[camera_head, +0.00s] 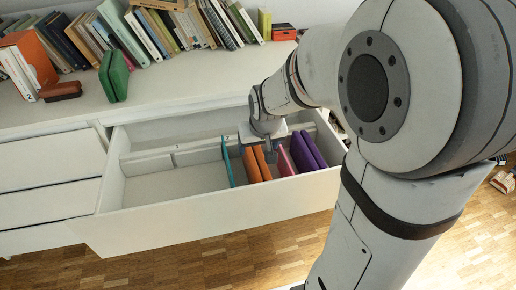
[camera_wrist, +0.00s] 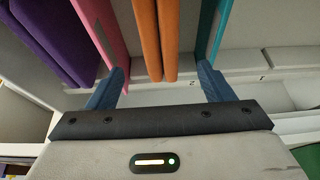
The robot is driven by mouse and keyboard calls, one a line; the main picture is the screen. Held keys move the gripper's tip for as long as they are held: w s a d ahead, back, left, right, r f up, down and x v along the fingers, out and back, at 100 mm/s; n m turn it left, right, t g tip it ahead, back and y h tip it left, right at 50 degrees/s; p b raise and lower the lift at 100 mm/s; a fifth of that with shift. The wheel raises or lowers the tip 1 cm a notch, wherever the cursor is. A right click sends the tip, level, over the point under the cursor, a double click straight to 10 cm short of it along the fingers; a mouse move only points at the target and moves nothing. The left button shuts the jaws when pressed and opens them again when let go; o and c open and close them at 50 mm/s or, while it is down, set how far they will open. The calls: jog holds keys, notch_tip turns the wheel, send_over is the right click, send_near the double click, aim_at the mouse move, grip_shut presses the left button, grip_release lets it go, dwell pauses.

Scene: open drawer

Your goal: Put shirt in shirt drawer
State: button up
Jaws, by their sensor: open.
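An open white drawer (camera_head: 180,220) holds several upright folded shirts. They are a teal one (camera_head: 228,162), orange ones (camera_head: 250,165), a pink one (camera_head: 285,163) and purple ones (camera_head: 307,152). My gripper (camera_head: 270,156) is low in the drawer, by the orange shirts. In the wrist view my gripper (camera_wrist: 160,86) is open, with the orange shirts (camera_wrist: 147,40) between the lines of its two fingers. The pink shirt (camera_wrist: 105,30) is by the left finger and the teal shirt (camera_wrist: 212,25) by the right. I cannot tell whether the fingers touch any shirt.
The left part of the drawer floor (camera_head: 165,188) is bare. Closed drawers (camera_head: 50,170) are at the left. The white cabinet top (camera_head: 160,85) carries a row of books (camera_head: 150,35), a green item (camera_head: 114,75) and an orange box (camera_head: 32,60). Wooden floor (camera_head: 220,250) lies in front.

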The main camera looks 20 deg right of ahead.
jog(key=shift+v, duration=1.1)
jog(key=s+g, duration=0.3)
jog(key=s, duration=1.3)
jog(key=shift+s+d+r, duration=0.15)
jog(key=shift+s+r, duration=0.2)
jog(key=shift+r, duration=0.15)
notch_tip(320, 180, up, 26)
jog(key=t+p, duration=0.1)
jog(key=p, duration=2.2)
jog(key=shift+f, duration=0.2)
jog(key=shift+c, duration=0.2)
